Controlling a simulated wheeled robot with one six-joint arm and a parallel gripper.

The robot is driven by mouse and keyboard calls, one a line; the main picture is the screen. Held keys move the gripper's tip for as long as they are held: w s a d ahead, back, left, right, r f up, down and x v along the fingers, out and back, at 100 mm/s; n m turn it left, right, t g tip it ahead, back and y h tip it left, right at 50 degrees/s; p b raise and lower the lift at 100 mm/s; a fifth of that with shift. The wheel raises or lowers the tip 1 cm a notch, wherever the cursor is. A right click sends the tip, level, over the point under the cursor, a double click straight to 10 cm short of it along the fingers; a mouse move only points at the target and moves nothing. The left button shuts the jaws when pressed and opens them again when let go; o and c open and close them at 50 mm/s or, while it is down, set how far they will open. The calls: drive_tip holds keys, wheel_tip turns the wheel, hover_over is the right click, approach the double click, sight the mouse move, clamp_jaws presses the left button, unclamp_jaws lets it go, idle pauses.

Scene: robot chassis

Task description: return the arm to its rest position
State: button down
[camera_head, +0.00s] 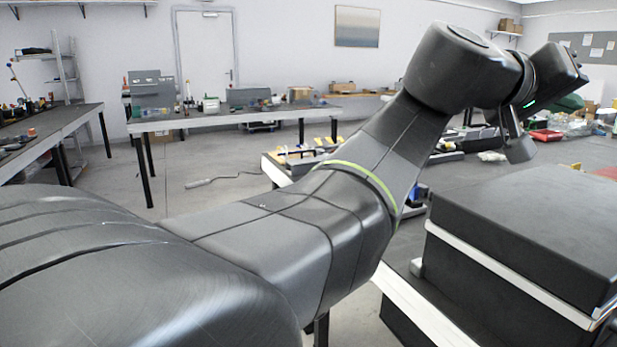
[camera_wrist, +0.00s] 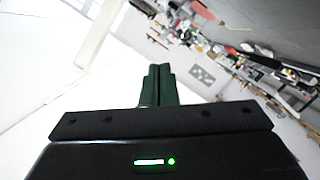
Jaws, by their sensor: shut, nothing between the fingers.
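My arm reaches from the lower left of the head view up to the upper right, bent at the elbow, with its wrist raised above the workbench area. My gripper (camera_wrist: 159,70) shows in the wrist view with its two dark green fingers side by side and touching. It is shut and nothing is between the fingers. In the head view the end of the arm is at the upper right, and the fingers are hard to make out there. The wrist view is tilted, with the room slanting across it.
A large black box with a pale strip (camera_head: 530,230) stands at the right, below my wrist. A bench (camera_head: 240,115) with equipment stands at the back, and another bench (camera_head: 50,130) at the left. A table with a red tray (camera_head: 547,135) lies beyond my wrist.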

drive_tip(key=w+a+r+n+p, duration=0.2)
drive_tip(key=w+p, duration=0.2)
drive_tip(key=w, duration=0.2)
drive_tip(key=w+a+r+n+h+p, duration=0.1)
drive_tip(key=w+a+r+n+p, duration=0.1)
drive_tip(key=w, duration=0.4)
drive_tip(key=shift+a+r+n+g+p, duration=0.3)
drive_tip(key=shift+a+r+p, duration=0.3)
drive_tip(key=shift+p, duration=0.45)
